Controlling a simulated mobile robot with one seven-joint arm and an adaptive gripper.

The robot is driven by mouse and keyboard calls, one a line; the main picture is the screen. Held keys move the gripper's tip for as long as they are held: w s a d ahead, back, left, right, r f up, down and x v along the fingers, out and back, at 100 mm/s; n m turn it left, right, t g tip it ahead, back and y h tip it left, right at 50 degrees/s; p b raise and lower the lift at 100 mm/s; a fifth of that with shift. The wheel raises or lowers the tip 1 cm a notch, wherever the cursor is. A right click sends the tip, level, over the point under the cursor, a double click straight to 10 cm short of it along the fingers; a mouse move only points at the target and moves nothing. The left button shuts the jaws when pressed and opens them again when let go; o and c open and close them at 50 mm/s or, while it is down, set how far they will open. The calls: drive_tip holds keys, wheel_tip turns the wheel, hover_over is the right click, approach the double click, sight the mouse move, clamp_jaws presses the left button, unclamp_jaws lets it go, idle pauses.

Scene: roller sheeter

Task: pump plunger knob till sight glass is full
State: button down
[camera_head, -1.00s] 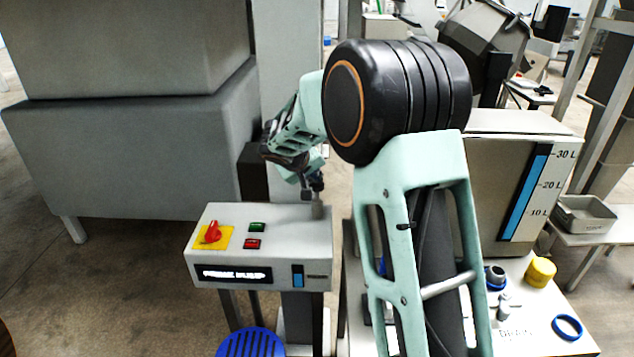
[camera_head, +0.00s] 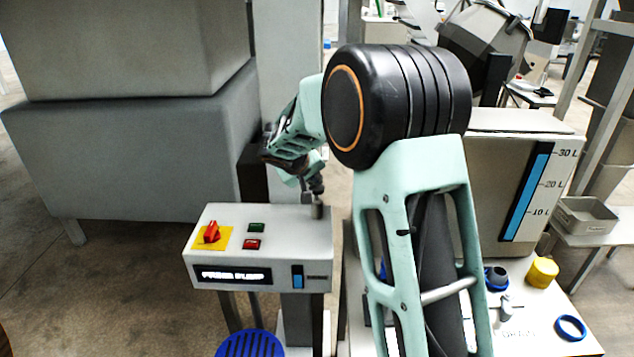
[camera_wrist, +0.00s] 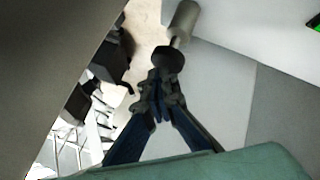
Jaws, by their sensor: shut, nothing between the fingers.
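The plunger knob (camera_wrist: 168,58) is a dark round cap on a grey cylinder (camera_wrist: 183,22). The cylinder (camera_head: 317,211) stands at the rear right corner of the white control box (camera_head: 215,250). My gripper (camera_wrist: 160,80) is shut and empty, its tips right at the knob; whether they touch it I cannot tell. In the head view my gripper (camera_head: 317,188) is just above the cylinder, and the knob is hard to make out there. A small sight glass (camera_head: 297,277) with blue in it is on the box's front; its exact level is too small to read.
The box carries a red switch (camera_head: 211,232), a green button (camera_head: 257,227), a red button (camera_head: 252,244) and a "PRIME PUMP" display (camera_head: 233,274). A tank gauge (camera_head: 529,192) is at the right. A yellow cap (camera_head: 543,271) and a blue ring (camera_head: 570,327) lie on the right table.

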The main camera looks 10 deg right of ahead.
sight(316, 188)
drive_tip(key=shift+f+b, duration=0.9)
idle(0.6)
idle(0.3)
drive_tip(key=shift+r+p, duration=1.3)
drive_tip(key=shift+r, duration=1.1)
wheel_tip(316, 188, up, 5)
drive_tip(key=p, duration=0.3)
